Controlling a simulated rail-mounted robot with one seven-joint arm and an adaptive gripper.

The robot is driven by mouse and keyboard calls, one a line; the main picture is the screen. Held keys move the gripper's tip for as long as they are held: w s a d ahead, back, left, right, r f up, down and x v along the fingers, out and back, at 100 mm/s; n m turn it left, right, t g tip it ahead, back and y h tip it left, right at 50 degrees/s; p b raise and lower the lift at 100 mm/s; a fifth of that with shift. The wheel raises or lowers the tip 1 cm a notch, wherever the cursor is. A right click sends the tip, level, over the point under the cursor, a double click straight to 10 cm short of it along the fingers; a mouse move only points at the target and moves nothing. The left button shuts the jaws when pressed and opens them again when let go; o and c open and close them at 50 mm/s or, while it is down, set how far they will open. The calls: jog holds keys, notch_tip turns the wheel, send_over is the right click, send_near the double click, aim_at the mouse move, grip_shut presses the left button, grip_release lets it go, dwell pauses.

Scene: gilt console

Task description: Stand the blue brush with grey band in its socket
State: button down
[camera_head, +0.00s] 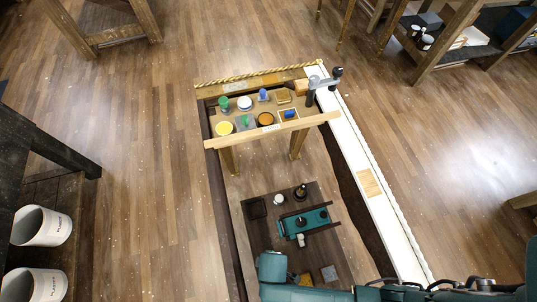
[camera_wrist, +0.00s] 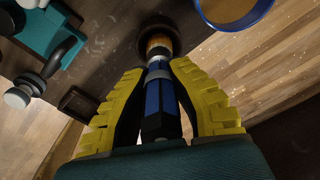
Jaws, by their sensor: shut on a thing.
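In the wrist view my gripper (camera_wrist: 160,72) has its two yellow ribbed fingers closed around the blue brush (camera_wrist: 154,98). The brush has a dark near end, a blue body and a grey band (camera_wrist: 158,70). Its far end is tan-orange and points away from me, lined up with a dark round ring or cup (camera_wrist: 146,28). I cannot tell whether the tip is inside this ring or only in front of it, nor whether it is the socket. In the head view the brush and fingers are hidden behind my teal arm at the bottom.
A blue-rimmed bowl (camera_wrist: 236,12) is close by at right. A teal tray (camera_wrist: 38,22) and a dark-and-white object (camera_wrist: 22,92) lie left. In the head view a wooden rack (camera_head: 272,130) of several coloured pots stands further back, beside a white ledge (camera_head: 350,155).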

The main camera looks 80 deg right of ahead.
jog(key=shift+f+b, duration=0.75)
jog(key=shift+f, duration=0.5)
jog(key=c, duration=1.1)
grip_release()
jog(key=shift+o, duration=0.2)
jog(key=r, duration=1.2)
jog(key=shift+s, duration=0.3)
